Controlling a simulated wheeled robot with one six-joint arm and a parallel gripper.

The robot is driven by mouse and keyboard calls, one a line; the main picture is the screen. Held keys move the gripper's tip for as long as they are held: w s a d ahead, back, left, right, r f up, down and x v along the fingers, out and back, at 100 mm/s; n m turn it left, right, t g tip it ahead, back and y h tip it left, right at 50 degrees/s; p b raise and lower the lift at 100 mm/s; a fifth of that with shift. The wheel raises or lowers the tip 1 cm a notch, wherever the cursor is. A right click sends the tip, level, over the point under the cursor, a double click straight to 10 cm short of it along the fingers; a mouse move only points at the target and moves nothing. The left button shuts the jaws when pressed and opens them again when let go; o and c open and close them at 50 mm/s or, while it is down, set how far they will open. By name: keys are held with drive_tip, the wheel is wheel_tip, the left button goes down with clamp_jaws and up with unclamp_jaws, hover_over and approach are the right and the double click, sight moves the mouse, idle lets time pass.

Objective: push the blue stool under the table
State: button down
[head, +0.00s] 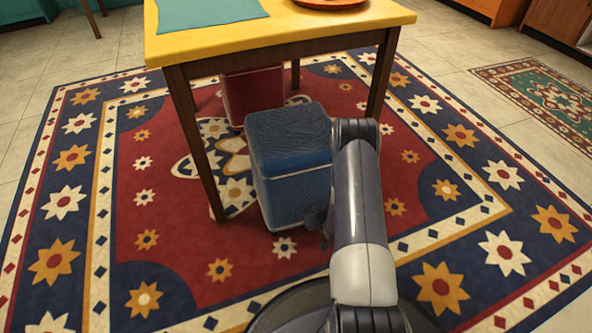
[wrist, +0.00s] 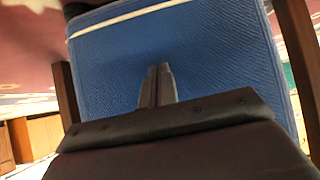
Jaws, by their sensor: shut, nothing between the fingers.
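The blue stool (head: 292,185) is a boxy padded seat standing upright on the rug, between the two near legs of the yellow-topped table (head: 280,38). Its front part sticks out on my side of the table. My gripper (head: 318,222) is low at the stool's near side, partly hidden by my arm in the head view. In the wrist view the closed fingers (wrist: 157,84) are empty and point at the stool's blue side (wrist: 205,60), which fills most of the picture. They look very close to it; I cannot tell whether they touch.
A red stool (head: 250,95) stands under the table behind the blue one. The left near table leg (head: 195,140) and right near leg (head: 382,75) flank the stool. The patterned rug (head: 150,245) is clear around it. A teal cloth and an orange plate lie on the tabletop.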

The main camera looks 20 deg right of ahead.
sight(310, 205)
drive_tip(key=shift+w, duration=1.55)
drive_tip(key=w, duration=0.6)
drive_tip(key=shift+a, duration=0.15)
drive_tip(key=w, duration=0.6)
drive_tip(key=shift+a, duration=0.15)
idle(0.5)
drive_tip(key=shift+w, duration=2.15)
drive_tip(key=s+p, duration=0.3)
drive_tip(key=s, duration=0.6)
drive_tip(key=shift+p, duration=0.3)
